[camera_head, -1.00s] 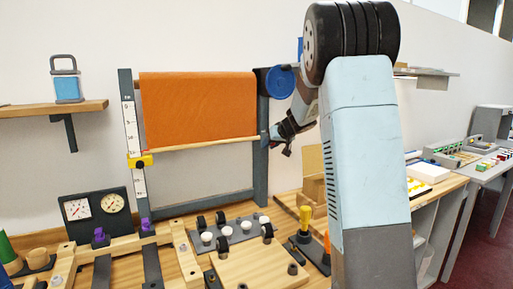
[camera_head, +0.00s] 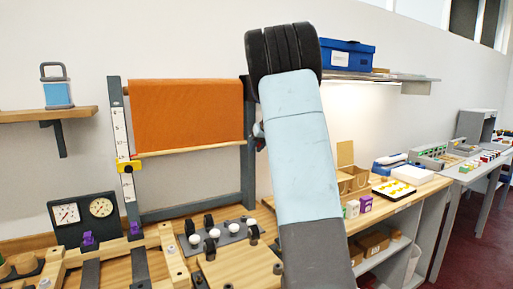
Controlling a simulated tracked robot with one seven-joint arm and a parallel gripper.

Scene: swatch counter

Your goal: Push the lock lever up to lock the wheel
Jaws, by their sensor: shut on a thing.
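An orange cloth (camera_head: 186,114) hangs in a dark upright frame, with a wooden bar along its lower edge. The wheel is hidden behind my arm in the current view. My gripper (camera_head: 260,143) shows only as a small dark piece beside the frame's right post (camera_head: 248,172), about level with the wooden bar. My arm covers the rest of it. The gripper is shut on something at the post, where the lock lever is. The lever itself is too small and covered to tell its position.
A ruler strip with a yellow slider (camera_head: 128,166) is on the left post. A blue box (camera_head: 347,56) sits on the right shelf. An open cardboard box (camera_head: 350,178) stands right of my arm.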

